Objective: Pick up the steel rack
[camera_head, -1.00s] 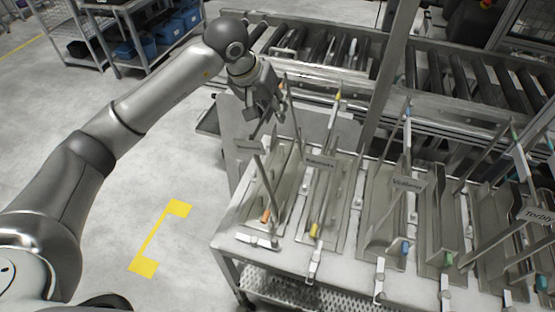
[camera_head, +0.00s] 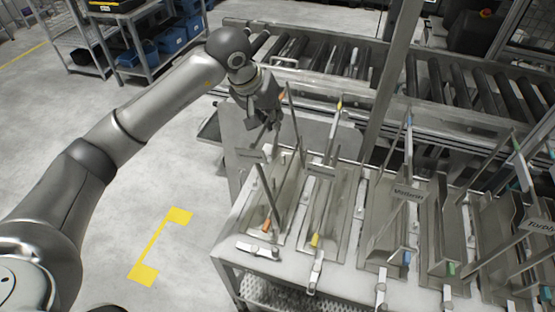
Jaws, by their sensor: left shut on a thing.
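Several steel racks stand in a row on a pale table. The leftmost steel rack (camera_head: 291,184) has upright plates, a small label at its far left corner and orange tips at its near and far ends. My left gripper (camera_head: 265,119) reaches over from the left to the rack's far end, next to its far orange tip. It is shut on part of this rack, though its fingers partly hide the contact. The rack still appears to be on the table. My right gripper is not in view.
A neighbouring rack (camera_head: 328,205) with yellow tips stands close to the right, with more racks beyond. A roller conveyor (camera_head: 350,62) and a grey post (camera_head: 392,75) are behind. Shelving with blue bins (camera_head: 180,37) stands at the back left. The left floor is clear.

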